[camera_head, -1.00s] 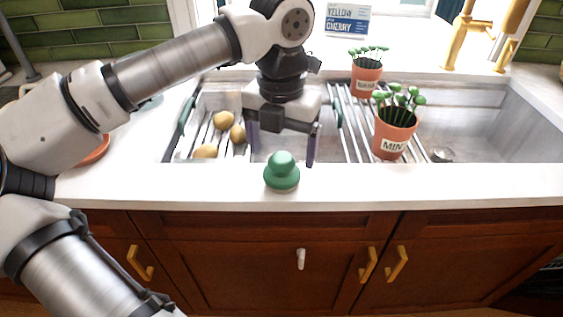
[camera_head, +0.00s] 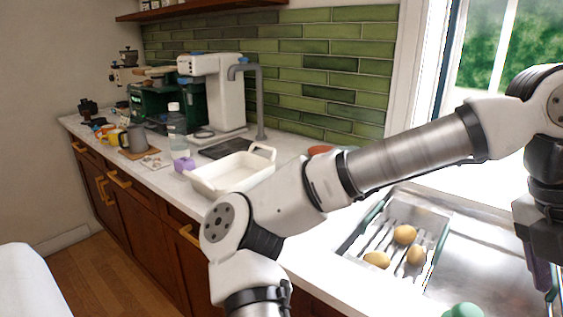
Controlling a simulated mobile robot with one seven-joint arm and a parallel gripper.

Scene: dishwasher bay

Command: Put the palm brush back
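The palm brush, a green knobbed piece (camera_head: 464,311), shows only its top at the bottom edge, on the right side of the view. My gripper (camera_head: 545,268) is at the right edge, above and to the right of the brush and apart from it. Only its left purple finger shows, at the outer end of the gripper body, as when it stood open. The other finger is out of frame. I see nothing held in the visible part.
A basket with potatoes (camera_head: 403,234) sits in the sink. A white dish (camera_head: 232,172) stands on the left counter, beside a purple block (camera_head: 184,164) and a clear bottle (camera_head: 176,125). A coffee machine (camera_head: 213,92) and mugs stand farther back.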

